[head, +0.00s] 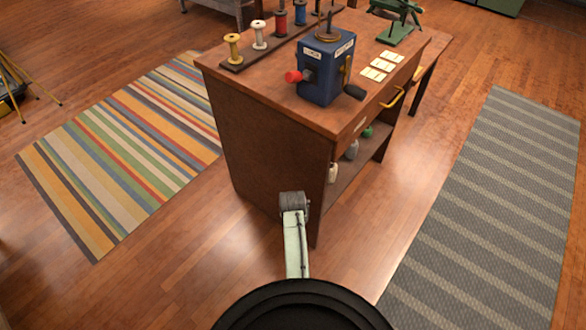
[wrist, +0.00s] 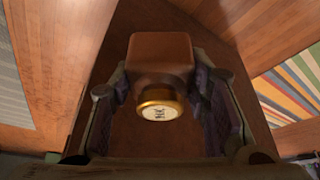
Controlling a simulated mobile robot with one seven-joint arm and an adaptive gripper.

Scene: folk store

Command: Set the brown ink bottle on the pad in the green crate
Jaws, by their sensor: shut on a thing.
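The brown ink bottle (wrist: 160,52) is in the wrist view, with a squarish brown body and a gold cap (wrist: 157,108) whose pale labelled top faces the camera. My gripper (wrist: 165,88) is shut on it, with a dark finger pad at each side. In the head view my arm reaches forward in front of the cabinet, and the gripper and bottle are not visible there. No crate with a pad can be made out in either view.
A wooden cabinet (head: 265,135) stands ahead, bearing a spool rack (head: 272,43), a blue box machine (head: 326,70) and cards (head: 379,68). Small bottles (head: 351,150) stand on its open side shelf. Striped rug (head: 130,135) and grey rug (head: 480,215) flank it; open floor lies between.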

